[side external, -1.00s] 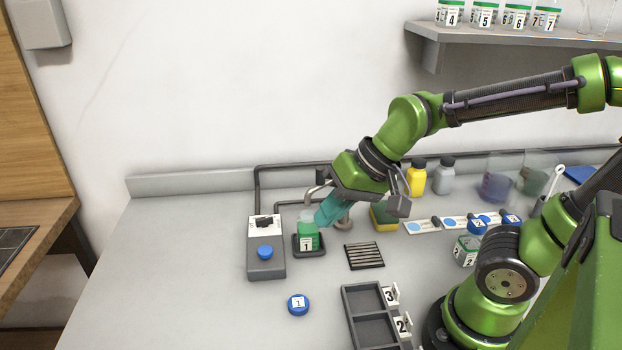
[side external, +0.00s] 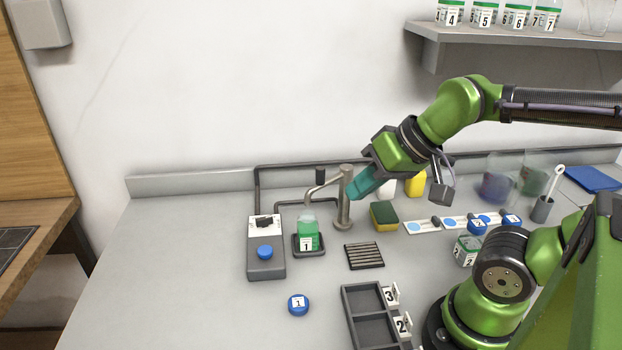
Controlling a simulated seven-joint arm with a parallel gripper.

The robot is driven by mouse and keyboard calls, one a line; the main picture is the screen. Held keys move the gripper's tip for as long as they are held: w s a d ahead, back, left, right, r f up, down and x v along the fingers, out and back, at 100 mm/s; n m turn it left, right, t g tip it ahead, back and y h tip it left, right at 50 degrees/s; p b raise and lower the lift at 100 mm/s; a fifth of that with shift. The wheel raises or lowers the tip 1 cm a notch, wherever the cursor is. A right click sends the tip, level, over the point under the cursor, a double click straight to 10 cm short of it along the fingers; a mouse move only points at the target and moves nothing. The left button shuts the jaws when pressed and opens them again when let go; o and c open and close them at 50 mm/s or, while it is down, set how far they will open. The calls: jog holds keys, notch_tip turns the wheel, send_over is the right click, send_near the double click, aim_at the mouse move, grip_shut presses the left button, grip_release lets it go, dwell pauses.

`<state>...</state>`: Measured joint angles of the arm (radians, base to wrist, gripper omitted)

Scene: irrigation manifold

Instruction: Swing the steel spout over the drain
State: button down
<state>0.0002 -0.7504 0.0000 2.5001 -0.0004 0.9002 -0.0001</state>
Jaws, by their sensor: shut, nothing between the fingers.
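The steel spout (side external: 322,188) curves from the top of an upright steel post (side external: 344,205) to the left. Its tip is above the jar labelled 1 (side external: 308,236), which stands on a small dark tray. The drain (side external: 364,256) is a dark slotted grate set in the counter, in front and to the right of the post, with nothing above it. My gripper (side external: 355,190) has teal fingers, which are shut and empty. They are just right of the post's upper part in the picture; I cannot tell whether they touch it.
A grey box with a blue button (side external: 265,253) stands left of the jar. A blue lid (side external: 298,304) lies in front. A sponge (side external: 384,216) and a yellow bottle (side external: 416,184) are right of the post. A compartment tray (side external: 370,318) is at the front.

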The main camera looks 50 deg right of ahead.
jog(key=c, duration=1.7)
grip_release()
jog(key=shift+o, duration=1.1)
jog(key=shift+w+d+f, duration=0.1)
jog(key=shift+f, duration=0.25)
jog(key=o, duration=0.5)
jog(key=w, duration=0.1)
jog(key=w+d, duration=0.1)
jog(key=w+r+g, duration=0.1)
jog(key=shift+w+d+h, duration=0.15)
jog(key=shift+d+h, duration=0.05)
jog(key=shift+h, duration=0.1)
jog(key=w+d+r+n+g, duration=0.1)
jog(key=w+d, duration=0.1)
jog(key=w, duration=0.1)
jog(key=w+d+r+n+g, duration=0.1)
jog(key=w+d, duration=0.1)
jog(key=w, duration=0.1)
jog(key=w+d+r+n+g+h, duration=0.1)
jog(key=w+d+r, duration=0.1)
jog(key=w, duration=0.1)
jog(key=shift+w+n+g, duration=0.35)
jog(key=shift+n+g, duration=0.05)
notch_tip(320, 180, up, 5)
jog(key=n+g, duration=0.2)
jog(key=n, duration=0.3)
send_over(321, 168)
notch_tip(321, 168, down, 17)
jog(key=shift+r, duration=0.1)
jog(key=shift+c, duration=0.2)
